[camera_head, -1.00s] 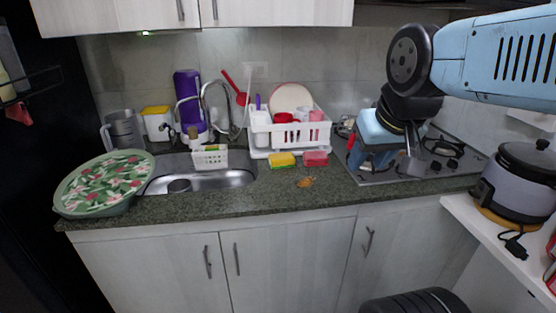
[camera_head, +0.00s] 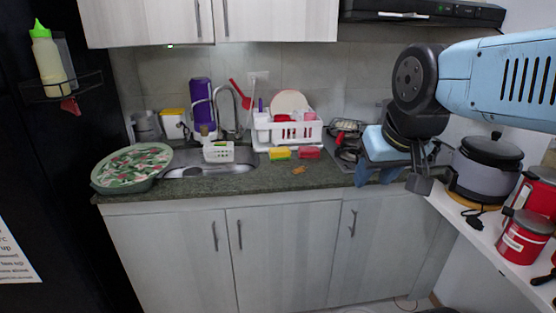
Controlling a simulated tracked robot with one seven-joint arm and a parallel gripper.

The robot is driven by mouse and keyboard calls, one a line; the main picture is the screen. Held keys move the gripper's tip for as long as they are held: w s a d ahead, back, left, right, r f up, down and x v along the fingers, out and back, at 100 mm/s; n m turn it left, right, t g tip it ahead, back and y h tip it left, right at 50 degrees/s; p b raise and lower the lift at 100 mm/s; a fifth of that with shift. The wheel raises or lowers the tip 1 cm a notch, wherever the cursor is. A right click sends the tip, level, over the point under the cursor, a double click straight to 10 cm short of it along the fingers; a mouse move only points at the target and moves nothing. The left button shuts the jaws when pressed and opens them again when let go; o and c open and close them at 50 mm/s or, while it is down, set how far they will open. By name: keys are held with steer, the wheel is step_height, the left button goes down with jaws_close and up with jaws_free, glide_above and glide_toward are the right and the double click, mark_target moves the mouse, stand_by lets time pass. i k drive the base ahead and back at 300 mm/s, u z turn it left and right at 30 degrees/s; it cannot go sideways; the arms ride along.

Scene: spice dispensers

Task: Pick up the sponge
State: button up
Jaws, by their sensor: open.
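A yellow sponge with a green part (camera_head: 280,153) lies on the dark speckled counter (camera_head: 235,184), in front of the white dish rack. A red, sponge-like block (camera_head: 308,153) lies just right of it. My gripper (camera_head: 391,179) hangs from my blue arm at the right of the picture, fingers pointing down. It is open, with nothing visible between its fingers. In the picture it is to the right of and lower than both blocks, apart from them. It covers part of the stove.
A white dish rack (camera_head: 290,133) stands behind the blocks. A small orange-brown item (camera_head: 299,170) lies before them. The sink (camera_head: 205,170) and a floral tray (camera_head: 132,166) are left. A cooker (camera_head: 485,167) and red canisters (camera_head: 525,235) stand on the right shelf.

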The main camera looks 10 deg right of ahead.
mark_target(277, 153)
steer(key=u, duration=0.5)
steer(key=i, duration=1.25)
steer(key=z, duration=0.5)
